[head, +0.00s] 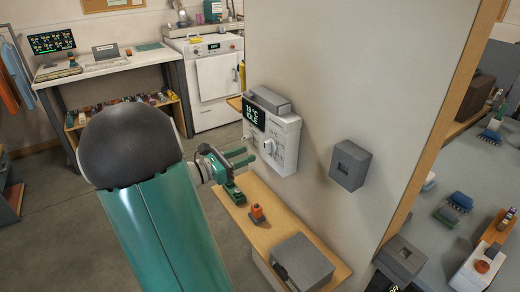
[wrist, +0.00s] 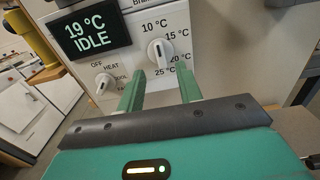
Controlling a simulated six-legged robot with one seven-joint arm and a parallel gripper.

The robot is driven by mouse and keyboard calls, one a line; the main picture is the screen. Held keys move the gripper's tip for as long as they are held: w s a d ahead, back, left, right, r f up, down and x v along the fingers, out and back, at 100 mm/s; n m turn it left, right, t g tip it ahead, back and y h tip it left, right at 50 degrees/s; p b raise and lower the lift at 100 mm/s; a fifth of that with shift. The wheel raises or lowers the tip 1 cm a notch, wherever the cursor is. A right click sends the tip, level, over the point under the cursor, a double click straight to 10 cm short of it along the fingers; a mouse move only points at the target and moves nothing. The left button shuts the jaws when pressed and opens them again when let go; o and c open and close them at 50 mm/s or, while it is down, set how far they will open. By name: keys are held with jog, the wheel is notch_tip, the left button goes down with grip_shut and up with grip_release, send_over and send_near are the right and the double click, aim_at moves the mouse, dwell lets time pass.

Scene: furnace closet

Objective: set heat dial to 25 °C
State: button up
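A white wall control unit (head: 287,150) hangs on the beige wall; its black display (wrist: 89,34) reads 19 °C IDLE. The heat dial (wrist: 160,53) is a round white knob with a grey bar standing nearly upright. Labels 10, 15, 20 and 25 °C run down its right side; which mark it points to is unclear. A smaller mode knob (wrist: 103,83) sits lower left, by OFF and HEAT labels. My gripper (wrist: 161,80) is open and empty, its green fingers apart below the heat dial. In the head view my gripper (head: 250,157) is just left of the unit.
A wooden shelf (head: 270,235) below the unit holds green and orange small items and a grey box (head: 302,262). Another grey box (head: 350,165) is fixed to the wall at right. A white appliance (head: 215,80) and a desk (head: 105,68) stand farther back.

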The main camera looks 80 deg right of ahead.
aim_at(265, 147)
jog(key=x, duration=0.6)
jog(key=shift+s+d, duration=0.15)
jog(key=shift+s, duration=0.05)
grip_shut()
